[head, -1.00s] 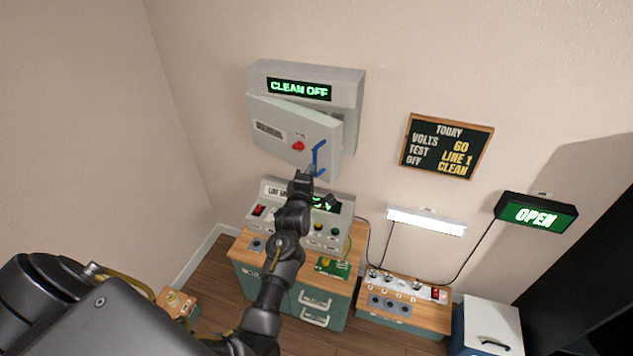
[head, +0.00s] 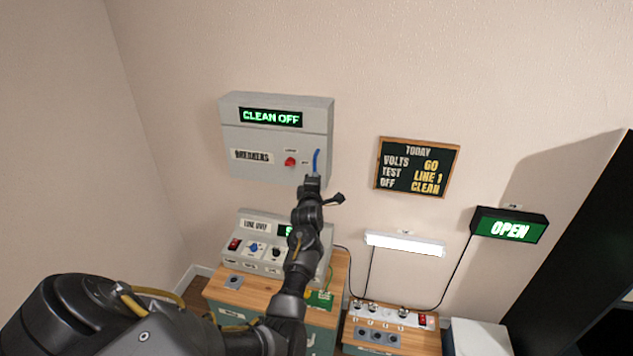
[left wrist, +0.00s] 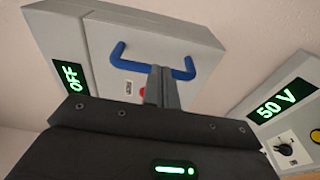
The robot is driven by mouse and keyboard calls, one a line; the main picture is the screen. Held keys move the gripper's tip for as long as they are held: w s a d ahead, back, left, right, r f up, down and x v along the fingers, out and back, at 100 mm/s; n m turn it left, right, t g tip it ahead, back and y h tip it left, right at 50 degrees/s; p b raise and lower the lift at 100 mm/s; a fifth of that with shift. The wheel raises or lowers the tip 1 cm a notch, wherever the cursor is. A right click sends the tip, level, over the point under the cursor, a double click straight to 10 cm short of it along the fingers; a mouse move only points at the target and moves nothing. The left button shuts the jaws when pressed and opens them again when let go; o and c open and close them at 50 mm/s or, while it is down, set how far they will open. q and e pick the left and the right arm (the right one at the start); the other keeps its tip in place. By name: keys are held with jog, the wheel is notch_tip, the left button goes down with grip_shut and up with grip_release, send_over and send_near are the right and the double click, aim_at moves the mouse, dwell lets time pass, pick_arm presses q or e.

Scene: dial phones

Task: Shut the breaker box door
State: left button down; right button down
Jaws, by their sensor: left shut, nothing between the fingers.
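The grey breaker box hangs on the wall, with a lit "CLEAN OFF" sign (head: 270,117) on its upper part. Its door (head: 255,150) lies flat and flush against the box in the head view, with no gap visible. The door carries a red knob (head: 290,161) and a blue handle (head: 316,160). My left gripper (head: 313,180) is at the door's lower right, by the handle. In the left wrist view its closed fingers (left wrist: 160,88) overlap the middle of the blue handle (left wrist: 128,62); nothing is between them. Whether they touch the door cannot be told. My right gripper is not in view.
Below the box, a control panel (head: 262,262) stands on a wooden-topped cabinet (head: 225,293). To the right are a chalkboard (head: 417,168), a lit lamp bar (head: 404,244) and a green "OPEN" sign (head: 509,228). The wall between box and chalkboard is clear.

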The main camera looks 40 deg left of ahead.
pick_arm(q)
jog(key=shift+w+d+r+t, duration=0.1)
jog(key=shift+w+r+t, duration=0.1)
jog(key=shift+r, duration=0.4)
jog(key=shift+w+d+r+t, duration=0.1)
jog(key=shift+w+r, duration=0.1)
jog(key=shift+r, duration=0.35)
jog(key=f+p+v, duration=0.1)
jog(key=p+v, duration=0.6)
jog(key=v, duration=0.4)
jog(key=shift+s+a+f+p, duration=0.2)
jog(key=shift+s+f+p, duration=0.15)
jog(key=shift+p, duration=0.05)
